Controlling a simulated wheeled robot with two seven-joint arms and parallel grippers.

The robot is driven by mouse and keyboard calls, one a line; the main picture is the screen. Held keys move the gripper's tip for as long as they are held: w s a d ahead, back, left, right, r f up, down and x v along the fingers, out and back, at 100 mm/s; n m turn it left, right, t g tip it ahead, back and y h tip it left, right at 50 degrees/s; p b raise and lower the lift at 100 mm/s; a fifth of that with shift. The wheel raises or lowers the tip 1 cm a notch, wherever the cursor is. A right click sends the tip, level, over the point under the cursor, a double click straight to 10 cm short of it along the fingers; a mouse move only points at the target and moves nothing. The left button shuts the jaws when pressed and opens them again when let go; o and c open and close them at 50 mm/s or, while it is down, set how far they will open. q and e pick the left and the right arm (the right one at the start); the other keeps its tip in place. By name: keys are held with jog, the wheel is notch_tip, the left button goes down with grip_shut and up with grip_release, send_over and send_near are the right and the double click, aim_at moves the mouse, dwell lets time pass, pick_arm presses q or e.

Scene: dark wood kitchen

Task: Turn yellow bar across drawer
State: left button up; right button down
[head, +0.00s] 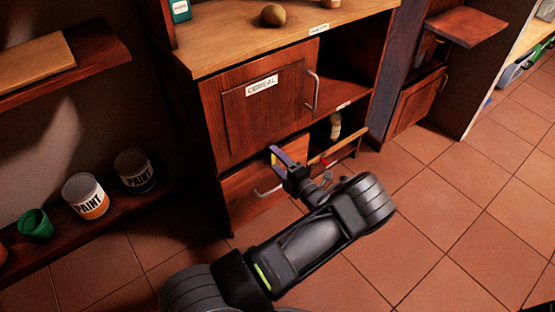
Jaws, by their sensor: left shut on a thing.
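My left gripper (290,170) is in front of the lower part of the wooden cabinet, its arm coming up from the bottom of the head view. It is shut on a small yellow bar (276,151), which shows with a purple-blue face at the gripper's tip. The bar stands slantwise before the lower left drawer front (240,190), which has a metal handle (268,191). I cannot tell whether the bar touches the drawer. To the right, a lower drawer (345,149) shows a pale top edge, partly hidden by my arm. My right gripper is not in view.
A cereal-labelled cabinet door (262,110) is above, with an open compartment (345,75) beside it. A pale bottle (335,126) stands inside the lower right opening. Paint cans (86,197) and a green cup (35,224) are on a left shelf. Tiled floor is clear at right.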

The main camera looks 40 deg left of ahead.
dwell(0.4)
pick_arm(q)
jog(key=o, duration=1.4)
jog(key=shift+c, duration=0.2)
jog(key=p+v, duration=0.1)
jog(key=v, duration=0.7)
jog(key=shift+a+r+p, duration=0.1)
jog(key=shift+p, duration=0.25)
